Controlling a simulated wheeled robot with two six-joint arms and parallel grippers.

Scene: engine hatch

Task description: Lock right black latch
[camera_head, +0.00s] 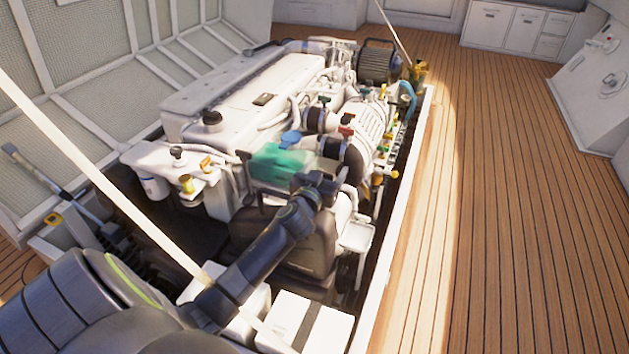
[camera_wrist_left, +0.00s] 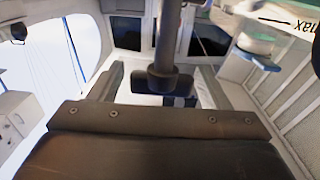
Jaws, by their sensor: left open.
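My left arm comes in from the lower left of the head view. Its gripper (camera_head: 316,186) is open, close over the engine (camera_head: 232,95), beside the translucent green tank (camera_head: 278,160). I see nothing between its jaws. A dark box (camera_head: 312,243) stands just below the gripper, partly hidden by my arm. I cannot make out the right black latch with certainty; it may be small or hidden behind the gripper. In the left wrist view, a dark bolted plate fills the bottom and a dark post with a block (camera_wrist_left: 163,78) hangs in the middle. My right gripper does not show.
Pipes, coloured valves and black fittings crowd the engine's right side. A white hatch edge (camera_head: 400,195) borders the opening, with clear wooden floor (camera_head: 505,190) beyond. A white box (camera_head: 308,320) with a black band stands at the bottom. A pale pole (camera_head: 100,185) crosses the left.

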